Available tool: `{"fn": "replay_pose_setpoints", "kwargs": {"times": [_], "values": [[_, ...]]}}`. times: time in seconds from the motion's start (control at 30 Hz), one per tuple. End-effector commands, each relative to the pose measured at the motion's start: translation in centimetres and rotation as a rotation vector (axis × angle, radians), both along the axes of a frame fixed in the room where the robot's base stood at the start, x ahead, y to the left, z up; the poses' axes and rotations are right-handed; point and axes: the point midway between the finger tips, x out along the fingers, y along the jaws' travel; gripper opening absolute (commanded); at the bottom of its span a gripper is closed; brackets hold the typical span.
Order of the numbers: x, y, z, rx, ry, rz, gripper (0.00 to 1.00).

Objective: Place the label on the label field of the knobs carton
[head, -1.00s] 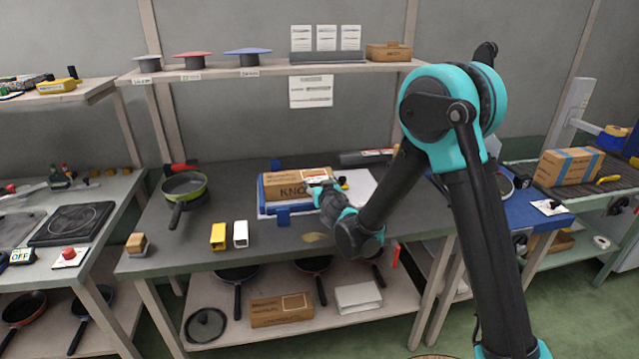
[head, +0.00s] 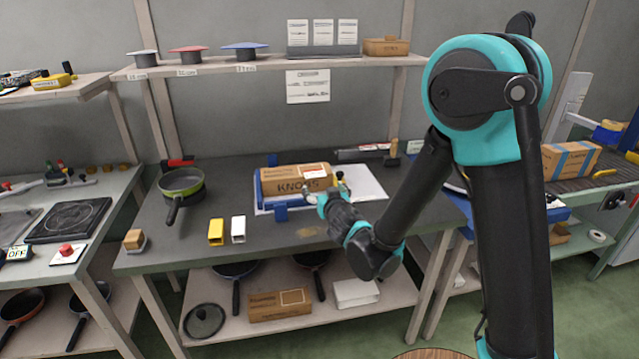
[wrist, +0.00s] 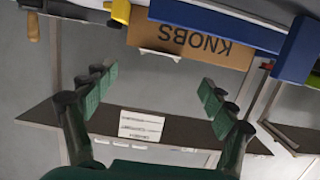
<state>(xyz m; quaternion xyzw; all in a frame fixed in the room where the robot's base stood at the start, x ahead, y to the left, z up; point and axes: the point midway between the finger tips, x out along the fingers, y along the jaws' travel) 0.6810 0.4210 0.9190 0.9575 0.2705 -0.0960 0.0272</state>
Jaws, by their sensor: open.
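The knobs carton (head: 284,184) is a brown box lying in a blue fixture (head: 281,214) on the grey bench. A white label (head: 315,172) with a little red lies at the right part of its top, by the front edge. My gripper (head: 325,194) is open in front of the carton's right end. The wrist view shows nothing between its fingers (wrist: 155,88).
Yellow (head: 216,232) and white (head: 238,229) blocks stand front left of the fixture. A green pan (head: 181,183) is further left. A dark tool (head: 360,153) lies behind on the bench. A shelf (head: 270,66) runs above the back edge.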

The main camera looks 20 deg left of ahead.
Motion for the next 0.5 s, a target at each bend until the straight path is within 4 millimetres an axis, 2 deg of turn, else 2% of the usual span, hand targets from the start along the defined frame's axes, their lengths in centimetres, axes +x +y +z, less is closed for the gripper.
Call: {"fn": "replay_pose_setpoints", "kwargs": {"times": [0.03, 0.2, 0.33, 0.5], "values": [[-1.1, -0.6, 0.3, 0.0, 0.0, 0.002, 0.84], [-3.9, -2.4, 0.9, -0.001, 0.0, 0.001, 0.84], [-5.3, -3.2, 1.3, 0.0, 0.0, 0.001, 0.84], [-6.2, -3.8, 1.5, 0.0, 0.0, 0.0, 0.84]]}}
